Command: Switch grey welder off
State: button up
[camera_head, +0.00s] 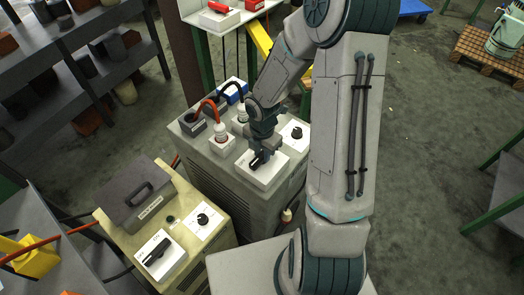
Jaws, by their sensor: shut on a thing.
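The grey welder (275,213) is a boxy grey cabinet in the middle of the camera_head view. A white switch plate (268,174) with a black rotary switch handle (260,163) sits on its top near the front. My gripper (259,156) points down over this plate and is shut on the black switch handle. The gripper hides part of the handle, so I cannot read its exact setting. A second plate with a black round knob (297,132) lies behind it to the right. Red and black cables with plugs (221,131) are at the top's left side.
A beige welder (217,247) with its own black switch (156,251) and knob (203,219) stands at the front left. Shelves (64,62) line the left side. A green-framed table (503,190) is at the right. Open floor (430,130) lies to the right.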

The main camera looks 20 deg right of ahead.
aim_at(262, 154)
jog(key=o, duration=1)
notch_tip(262, 154, up, 14)
jog(key=shift+f+p, duration=0.1)
jog(key=shift+p, duration=1)
jog(key=s+r+m+t, duration=0.1)
jog(key=s+r+m, duration=0.3)
jog(key=m, duration=0.4)
jog(key=s+r+m+t, duration=0.1)
jog(key=s+r+m, duration=0.4)
jog(key=m, duration=0.3)
jog(key=s+r+m+t, duration=0.1)
jog(key=s+r+m, duration=0.4)
jog(key=m, duration=0.4)
jog(key=shift+s+d+r+t, duration=0.1)
jog(key=shift+s+d+t, duration=0.15)
jog(key=shift+s, duration=0.25)
